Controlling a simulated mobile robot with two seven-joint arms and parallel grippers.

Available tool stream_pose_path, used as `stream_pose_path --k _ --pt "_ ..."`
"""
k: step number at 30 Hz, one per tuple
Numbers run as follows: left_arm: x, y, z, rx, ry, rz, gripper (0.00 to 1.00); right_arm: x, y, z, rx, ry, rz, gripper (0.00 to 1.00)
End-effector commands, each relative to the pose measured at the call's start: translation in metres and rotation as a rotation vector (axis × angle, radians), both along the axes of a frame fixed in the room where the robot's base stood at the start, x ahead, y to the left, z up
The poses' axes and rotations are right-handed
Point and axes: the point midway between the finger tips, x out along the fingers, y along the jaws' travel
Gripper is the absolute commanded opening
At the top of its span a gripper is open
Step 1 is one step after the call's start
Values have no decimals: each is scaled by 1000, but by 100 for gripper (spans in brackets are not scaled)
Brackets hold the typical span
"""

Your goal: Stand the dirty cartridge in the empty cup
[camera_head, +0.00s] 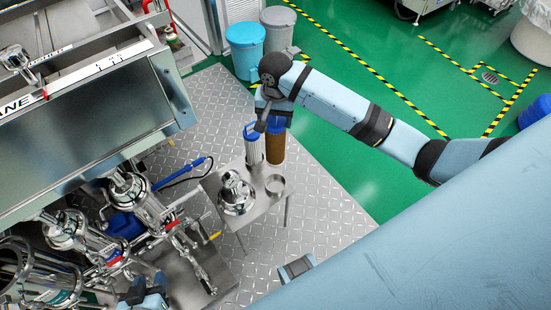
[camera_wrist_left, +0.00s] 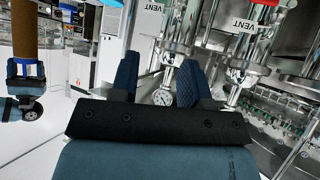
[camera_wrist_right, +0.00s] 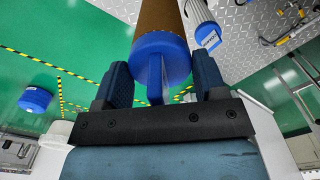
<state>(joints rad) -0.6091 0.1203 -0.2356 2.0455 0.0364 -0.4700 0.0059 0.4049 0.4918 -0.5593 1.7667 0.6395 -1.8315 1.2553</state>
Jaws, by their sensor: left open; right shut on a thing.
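The dirty cartridge (camera_head: 275,147) is brown with a blue cap (camera_wrist_right: 160,55). My right gripper (camera_head: 273,112) is shut on the cap's fin, and the cartridge hangs roughly upright below it. In the head view its lower end shows just behind the empty cup (camera_head: 275,188), a low round steel cup on the small table. I cannot tell the height of the gap between them. The brown body also shows in the left wrist view (camera_wrist_left: 25,28). My left gripper (camera_head: 143,290) is open and empty at the bottom left, among the steel fittings; its fingers show apart in its wrist view (camera_wrist_left: 158,75).
A white cartridge with a blue cap (camera_head: 254,148) stands beside the brown one. A shiny steel domed housing (camera_head: 236,194) sits on the small table (camera_head: 240,219), left of the cup. Steel machinery (camera_head: 90,100) fills the left. Two bins (camera_head: 245,50) stand behind on green floor.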

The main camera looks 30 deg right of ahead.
Motion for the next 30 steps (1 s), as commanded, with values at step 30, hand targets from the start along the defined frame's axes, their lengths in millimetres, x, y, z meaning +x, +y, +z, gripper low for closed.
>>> stream_pose_path --k 30 --pt "4 1 -19 9 -18 -9 43 -1 -1 -185 -2 2 2 18"
